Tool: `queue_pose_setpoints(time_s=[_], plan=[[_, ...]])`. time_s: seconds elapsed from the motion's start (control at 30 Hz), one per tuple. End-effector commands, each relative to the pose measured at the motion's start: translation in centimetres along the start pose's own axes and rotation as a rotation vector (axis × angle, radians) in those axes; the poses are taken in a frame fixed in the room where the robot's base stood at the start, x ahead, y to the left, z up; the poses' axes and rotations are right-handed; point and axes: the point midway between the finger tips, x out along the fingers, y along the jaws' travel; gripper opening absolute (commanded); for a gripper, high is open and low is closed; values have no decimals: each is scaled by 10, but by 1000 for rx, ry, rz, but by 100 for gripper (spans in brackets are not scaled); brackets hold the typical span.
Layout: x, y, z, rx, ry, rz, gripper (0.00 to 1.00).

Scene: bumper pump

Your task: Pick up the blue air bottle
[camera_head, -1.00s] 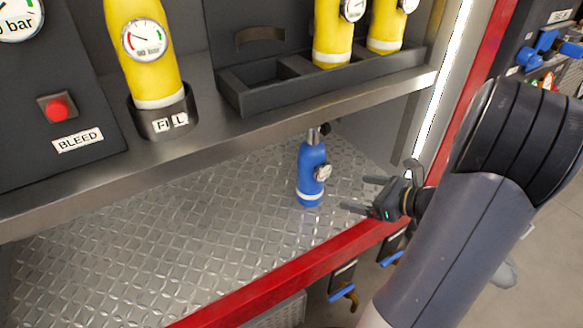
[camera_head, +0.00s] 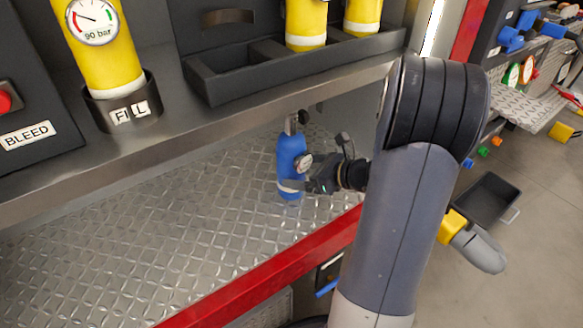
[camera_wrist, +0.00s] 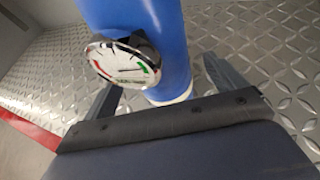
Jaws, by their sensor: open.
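The blue air bottle (camera_head: 288,160) stands upright on the diamond-plate shelf (camera_head: 150,230), with a white band near its base, a gauge on its side and a dark valve on top. My gripper (camera_head: 294,172) is at the bottle's right side at low height. In the wrist view the blue bottle (camera_wrist: 150,40) fills the upper middle, with its gauge (camera_wrist: 122,64) facing the camera. The open fingers (camera_wrist: 165,90) lie to either side of the bottle. I cannot tell whether either finger touches it.
A steel ledge (camera_head: 150,135) runs above the shelf. It carries yellow cylinders, one in the fill holder (camera_head: 122,113), others in a dark rack (camera_head: 225,85). A red edge (camera_head: 240,280) borders the shelf front. The shelf left of the bottle is clear.

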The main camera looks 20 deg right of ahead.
Motion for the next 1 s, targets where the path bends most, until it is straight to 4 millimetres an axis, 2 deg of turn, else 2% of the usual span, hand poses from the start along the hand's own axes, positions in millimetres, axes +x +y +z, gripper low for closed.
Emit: queue_pose_setpoints(time_s=[0.03,0.13,0.4,1.0], plan=[[8,1,-2,-1,1,3,91],[16,1,-1,0,1,2,91],[18,0,0,1,1,0,91],[18,0,0,0,1,0,42]])
